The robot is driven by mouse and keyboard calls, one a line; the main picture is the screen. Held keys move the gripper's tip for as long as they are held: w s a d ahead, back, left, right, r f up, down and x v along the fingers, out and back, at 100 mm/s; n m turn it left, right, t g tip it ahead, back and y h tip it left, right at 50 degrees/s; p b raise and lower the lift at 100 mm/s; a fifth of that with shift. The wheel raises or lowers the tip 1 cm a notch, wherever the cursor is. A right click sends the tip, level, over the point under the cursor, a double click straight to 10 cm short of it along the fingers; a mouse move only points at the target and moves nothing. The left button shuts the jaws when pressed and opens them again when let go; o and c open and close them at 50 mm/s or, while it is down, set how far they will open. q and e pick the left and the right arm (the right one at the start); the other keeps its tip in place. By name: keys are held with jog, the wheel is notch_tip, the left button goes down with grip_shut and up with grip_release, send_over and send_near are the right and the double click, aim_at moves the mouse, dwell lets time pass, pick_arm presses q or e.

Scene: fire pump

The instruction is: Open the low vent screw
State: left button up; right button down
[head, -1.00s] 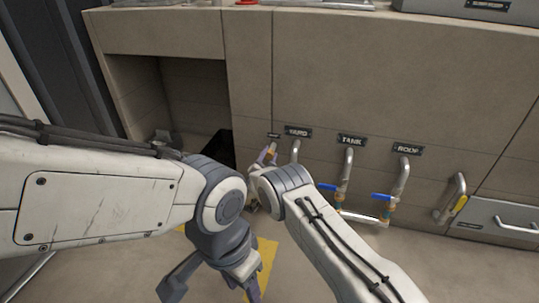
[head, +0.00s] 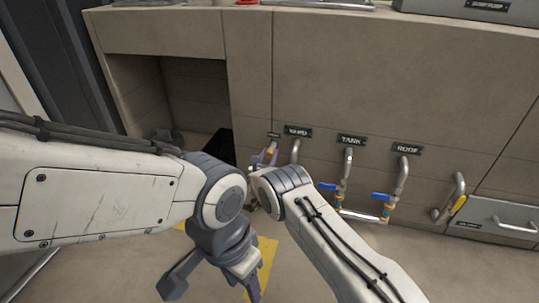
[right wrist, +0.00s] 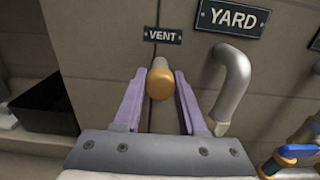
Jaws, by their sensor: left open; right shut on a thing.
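The vent screw is a short pipe with a rounded brass end (right wrist: 160,84), below the small VENT label (right wrist: 163,36) on the panel. In the right wrist view, my right gripper (right wrist: 160,76) has its two purple fingers on either side of the brass end, shut on it. In the head view the right gripper (head: 264,158) is at the panel, partly hidden behind its own wrist; the screw (head: 272,151) shows small there. My left gripper (head: 212,284) is open and empty, low over the floor at the bottom of the view.
The curved YARD pipe (right wrist: 232,85) stands close to the right of the right gripper. The TANK pipe (head: 347,165) and ROOF pipe (head: 402,174) with blue handles are further right. An open recess (head: 190,90) with a black bin lies to the left.

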jog(key=shift+f, duration=0.15)
dwell(0.3)
jog(key=shift+c, duration=2.4)
grip_release()
jog(key=shift+s, duration=0.2)
jog(key=p+v, duration=0.5)
jog(key=v, duration=0.5)
jog(key=shift+p, duration=0.4)
